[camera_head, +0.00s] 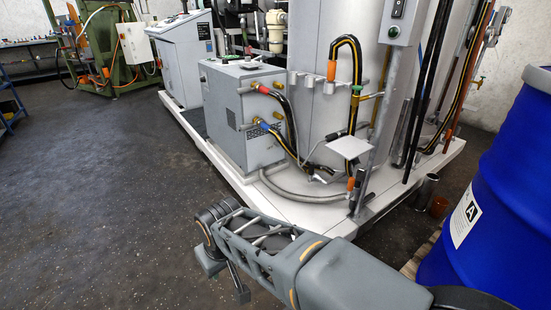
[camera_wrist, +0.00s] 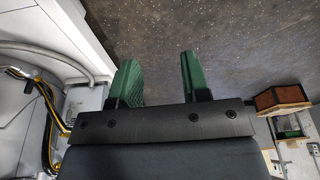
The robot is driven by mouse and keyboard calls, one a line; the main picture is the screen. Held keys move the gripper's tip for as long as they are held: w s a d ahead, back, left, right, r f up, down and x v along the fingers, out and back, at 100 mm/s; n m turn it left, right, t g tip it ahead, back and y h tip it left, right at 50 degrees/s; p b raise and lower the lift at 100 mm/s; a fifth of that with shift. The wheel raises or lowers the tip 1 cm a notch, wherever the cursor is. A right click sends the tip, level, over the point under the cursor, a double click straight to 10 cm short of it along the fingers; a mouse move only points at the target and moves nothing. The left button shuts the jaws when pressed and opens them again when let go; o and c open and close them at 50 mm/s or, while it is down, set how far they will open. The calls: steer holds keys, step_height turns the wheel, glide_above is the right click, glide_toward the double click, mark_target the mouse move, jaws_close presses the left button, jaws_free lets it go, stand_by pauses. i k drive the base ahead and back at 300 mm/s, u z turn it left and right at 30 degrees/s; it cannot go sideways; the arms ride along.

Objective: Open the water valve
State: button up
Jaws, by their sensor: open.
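No readable label shows which one is the water valve. My gripper (camera_head: 226,282) hangs over the dark floor in front of the platform, well apart from all fittings. In the wrist view its green fingers (camera_wrist: 158,78) are spread, with only floor between them.
The white platform edge (camera_head: 225,170) lies between my gripper and the cabinet. Black-and-yellow hoses (camera_head: 285,140) and a grey hose loop near the floor. A blue drum (camera_head: 500,200) stands close at right. Floor at left is clear. A wooden box (camera_wrist: 281,98) shows in the wrist view.

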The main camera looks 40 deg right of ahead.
mark_target(312, 164)
steer(key=z, duration=0.3)
steer(key=i, duration=1.6)
steer(key=z, duration=0.5)
